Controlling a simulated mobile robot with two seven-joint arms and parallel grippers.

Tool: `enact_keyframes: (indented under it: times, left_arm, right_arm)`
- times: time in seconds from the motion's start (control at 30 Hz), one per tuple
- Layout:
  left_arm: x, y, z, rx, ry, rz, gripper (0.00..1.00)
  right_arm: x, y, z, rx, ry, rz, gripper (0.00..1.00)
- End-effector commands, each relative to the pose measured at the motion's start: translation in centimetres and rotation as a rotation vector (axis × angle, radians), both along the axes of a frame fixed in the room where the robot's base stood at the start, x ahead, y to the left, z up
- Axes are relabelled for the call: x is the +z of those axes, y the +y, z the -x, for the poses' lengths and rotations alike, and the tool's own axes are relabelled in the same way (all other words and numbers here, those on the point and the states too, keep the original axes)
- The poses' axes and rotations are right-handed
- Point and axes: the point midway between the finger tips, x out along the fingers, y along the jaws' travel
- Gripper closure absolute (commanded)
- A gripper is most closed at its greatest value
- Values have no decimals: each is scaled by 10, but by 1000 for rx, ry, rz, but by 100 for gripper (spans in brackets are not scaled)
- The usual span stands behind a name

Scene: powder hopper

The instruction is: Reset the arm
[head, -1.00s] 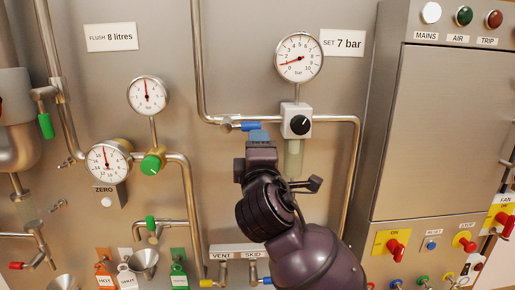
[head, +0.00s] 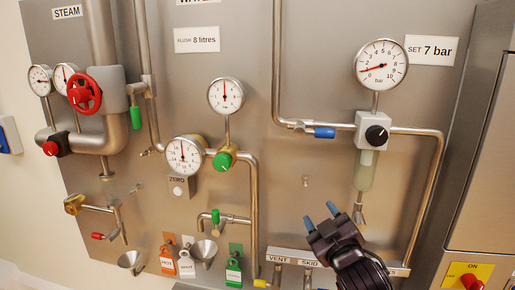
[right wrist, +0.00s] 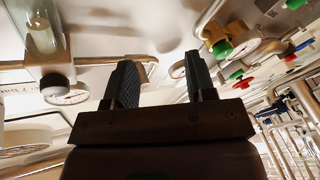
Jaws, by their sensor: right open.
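My right gripper (head: 320,216) is open and empty in the head view. Its two blue-tipped fingers point up and left, in front of the steel panel, below the blue-handled valve (head: 324,132) and apart from it. The blue handle lies in line with the horizontal pipe. In the right wrist view my right gripper (right wrist: 160,80) shows two spread dark fingers with nothing between them. My left gripper is in neither view.
Right of the gripper hang the regulator with its black knob (head: 376,135) and a clear bowl (head: 365,170). The VENT and SKID label strip (head: 300,260) is close below. A green knob (head: 222,161) and red handwheel (head: 84,90) are farther left.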

Motion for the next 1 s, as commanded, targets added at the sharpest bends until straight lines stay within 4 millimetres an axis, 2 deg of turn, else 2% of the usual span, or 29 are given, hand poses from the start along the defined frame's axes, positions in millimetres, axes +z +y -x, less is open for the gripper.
enact_keyframes:
  times: [0.03, 0.1, 0.27, 0.37, 0.47, 0.6, 0.7, 0.8, 0.9, 1.0]
  left_arm:
    - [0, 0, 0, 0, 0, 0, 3]
    - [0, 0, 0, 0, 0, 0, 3]
    - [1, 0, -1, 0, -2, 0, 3]
    - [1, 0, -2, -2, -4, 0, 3]
    - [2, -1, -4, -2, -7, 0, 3]
    - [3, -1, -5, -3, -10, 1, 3]
    - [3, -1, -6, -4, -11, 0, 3]
    - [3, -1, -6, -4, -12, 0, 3]
    - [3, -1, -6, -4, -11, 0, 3]
    - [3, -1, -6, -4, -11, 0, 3]
  right_arm:
    - [-28, -9, 7, 1, 51, -54, 50]
    - [-61, -21, 18, 1, 110, -130, 50]
    - [-133, -50, 53, -30, 238, -273, 50]
    - [-177, -68, 80, -67, 317, -338, 50]
    - [-218, -85, 113, -117, 398, -381, 50]
    - [-273, -109, 167, -198, 521, -411, 50]
    - [-304, -122, 207, -254, 597, -415, 50]
    - [-324, -130, 240, -293, 656, -417, 50]
    - [-337, -133, 262, -316, 695, -418, 50]
    - [-342, -135, 273, -327, 715, -417, 50]
